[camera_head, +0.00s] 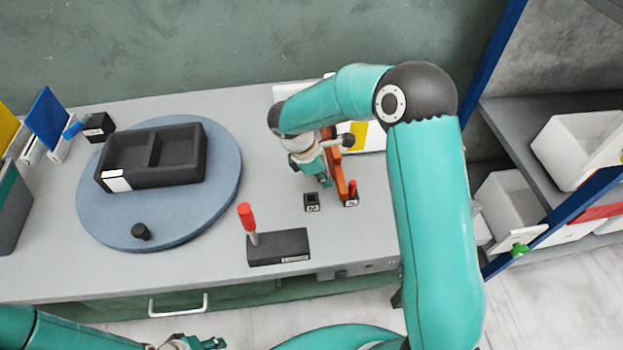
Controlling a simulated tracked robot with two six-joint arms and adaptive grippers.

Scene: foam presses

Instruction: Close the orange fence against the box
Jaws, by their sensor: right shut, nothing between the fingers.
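The orange fence (341,181) is a narrow upright bar on the right part of the grey table, partly hidden by my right arm. My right gripper (326,180) is shut and empty, close to the left side of the fence; I cannot tell whether it touches. Right of the fence lies a white thing with a yellow patch (359,132), mostly covered by my arm; I cannot tell whether it is the box. A black open box with two compartments (181,182) sits on the round blue turntable (225,197). My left gripper (212,343) is at the bottom edge, partly cut off.
Two small black blocks (312,203) stand near the fence's front end, one with a red pin (352,187). A black base with a red-handled lever (278,246) is in front. Coloured panels (46,122) stand at left. White bins (575,148) fill a rack at right.

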